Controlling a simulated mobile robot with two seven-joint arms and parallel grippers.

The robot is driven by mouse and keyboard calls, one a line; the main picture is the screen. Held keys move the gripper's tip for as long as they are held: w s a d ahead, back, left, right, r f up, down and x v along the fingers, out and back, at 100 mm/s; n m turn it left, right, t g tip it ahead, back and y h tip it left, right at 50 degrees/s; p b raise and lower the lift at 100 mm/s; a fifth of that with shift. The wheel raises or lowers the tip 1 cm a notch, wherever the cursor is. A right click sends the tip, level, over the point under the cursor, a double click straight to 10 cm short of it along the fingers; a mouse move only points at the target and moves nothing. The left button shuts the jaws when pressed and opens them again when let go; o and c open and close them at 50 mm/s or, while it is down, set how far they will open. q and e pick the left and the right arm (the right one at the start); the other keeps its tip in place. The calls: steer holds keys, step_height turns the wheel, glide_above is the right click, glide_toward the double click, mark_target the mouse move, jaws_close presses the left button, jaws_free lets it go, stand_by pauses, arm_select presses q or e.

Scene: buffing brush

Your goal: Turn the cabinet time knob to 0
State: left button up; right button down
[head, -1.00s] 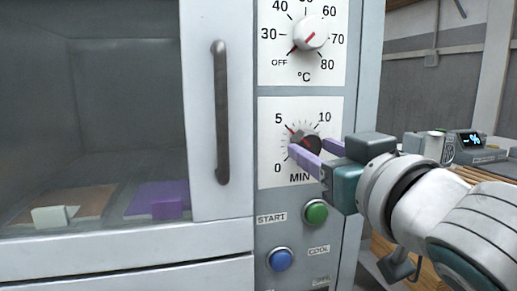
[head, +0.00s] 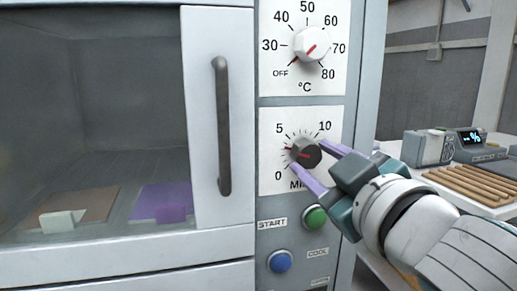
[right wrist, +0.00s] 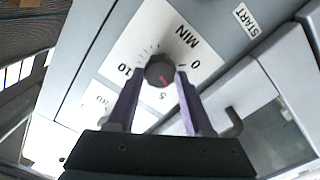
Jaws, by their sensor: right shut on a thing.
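The cabinet time knob (head: 306,153) is a dark round knob on the white MIN dial plate (head: 271,187), marked 0, 5 and 10. Its red pointer line faces left, roughly between the 0 and 5 marks. My right gripper (head: 309,159) has one purple finger at the knob's upper right and one at its lower left, shut on the knob. In the right wrist view the knob (right wrist: 160,70) sits between the fingertips of the right gripper (right wrist: 158,74). My left gripper is not in view.
The white temperature knob (head: 311,44) is above the dial. Green (head: 315,217) and blue (head: 280,262) buttons are below. The cabinet door handle (head: 222,125) stands out at left. A side table with a wooden rack (head: 470,184) and a display device (head: 480,145) is at right.

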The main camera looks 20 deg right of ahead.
steer(key=n+p, duration=0.1)
steer(key=n, duration=0.4)
steer(key=shift+r+n+p, duration=0.1)
steer(key=shift+n+p, duration=0.2)
steer(key=shift+p, duration=0.1)
steer(key=n+p, duration=0.1)
steer(key=n, duration=0.4)
steer(key=shift+n, duration=0.8)
steer(key=shift+c, duration=1.5)
jaws_free()
